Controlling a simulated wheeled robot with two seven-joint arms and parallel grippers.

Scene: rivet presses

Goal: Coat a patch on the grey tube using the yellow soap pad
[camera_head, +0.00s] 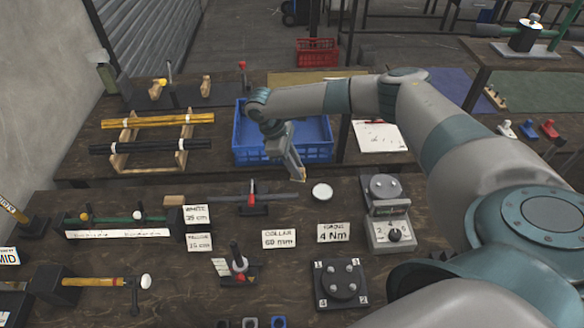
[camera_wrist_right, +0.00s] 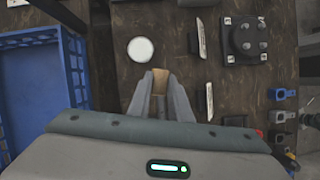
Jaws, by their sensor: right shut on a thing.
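My right gripper (camera_head: 298,173) hangs above the bench, in front of the blue crate. It is shut on a small tan-yellow piece that looks like the soap pad, which shows between the fingertips in the right wrist view (camera_wrist_right: 160,80). Most of the pad is hidden by the fingers. A long dark grey bar (camera_head: 278,199), likely the grey tube, lies left to right on the near bench, below and left of the gripper. A red-topped clamp stands at its middle. The pad is apart from the bar. My left gripper is not in view.
A round white dish (camera_head: 321,191) is just right of the gripper; it also shows in the right wrist view (camera_wrist_right: 140,49). The blue crate (camera_head: 240,152) stands behind. Label cards, a grey torque device (camera_head: 388,213) and a black four-post block (camera_head: 340,283) stand nearer me.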

